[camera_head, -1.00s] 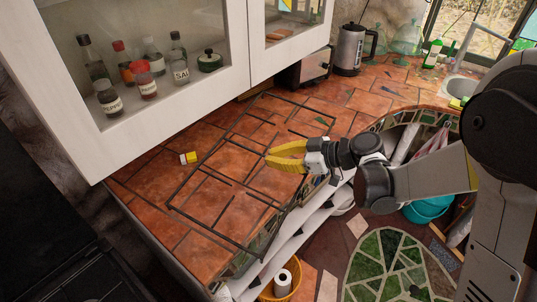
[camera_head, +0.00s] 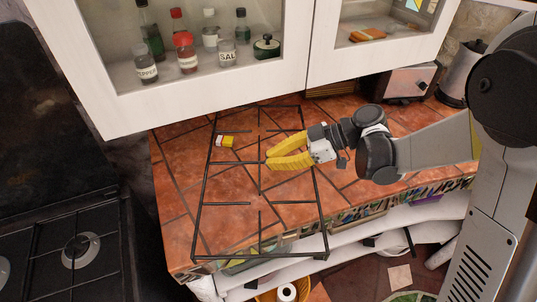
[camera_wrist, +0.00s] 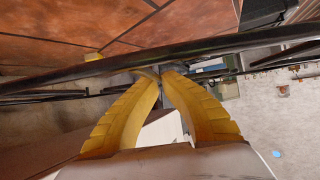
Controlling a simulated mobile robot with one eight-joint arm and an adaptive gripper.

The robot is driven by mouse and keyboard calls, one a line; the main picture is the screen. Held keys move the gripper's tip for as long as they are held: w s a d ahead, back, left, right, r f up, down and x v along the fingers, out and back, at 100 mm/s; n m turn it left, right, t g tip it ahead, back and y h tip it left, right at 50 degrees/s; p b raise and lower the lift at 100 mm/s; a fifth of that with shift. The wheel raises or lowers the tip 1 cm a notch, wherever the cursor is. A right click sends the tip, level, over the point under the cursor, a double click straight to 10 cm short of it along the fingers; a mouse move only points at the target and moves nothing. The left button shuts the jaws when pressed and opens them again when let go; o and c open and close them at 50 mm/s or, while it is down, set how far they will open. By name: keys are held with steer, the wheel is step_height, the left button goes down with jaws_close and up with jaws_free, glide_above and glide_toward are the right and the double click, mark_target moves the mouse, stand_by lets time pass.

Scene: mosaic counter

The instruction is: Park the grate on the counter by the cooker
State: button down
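The grate (camera_head: 201,205) is a large black wire frame with inner bars. In the head view it spans the terracotta counter (camera_head: 180,200), its near right corner reaching past the front edge. My gripper (camera_head: 268,160) has yellow fingers closed on an inner bar near the grate's middle. The grate seems held above the tiles; the exact gap is unclear. In the wrist view a dark grate bar (camera_wrist: 225,45) crosses at the fingertips (camera_wrist: 160,72), which come together there. The cooker (camera_head: 60,245) is a black hob at the left, beside the counter's left end.
A small yellow-and-white box (camera_head: 227,141) lies on the counter, seen through the grate's far part. A white wall cabinet (camera_head: 200,95) with bottles overhangs the back. A toaster (camera_head: 405,82) and kettle (camera_head: 458,80) stand at the back right. Shelves (camera_head: 350,245) are below the counter.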

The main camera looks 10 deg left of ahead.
steer(key=shift+s+f+b, duration=0.15)
steer(key=shift+f+b, duration=0.25)
steer(key=shift+f, duration=0.1)
steer(key=shift+f+b, duration=1.85)
steer(key=shift+f, duration=1.05)
steer(key=shift+f+b, duration=0.65)
steer(key=shift+f, duration=0.05)
steer(key=c, duration=1.5)
jaws_free()
steer(key=shift+c, duration=0.2)
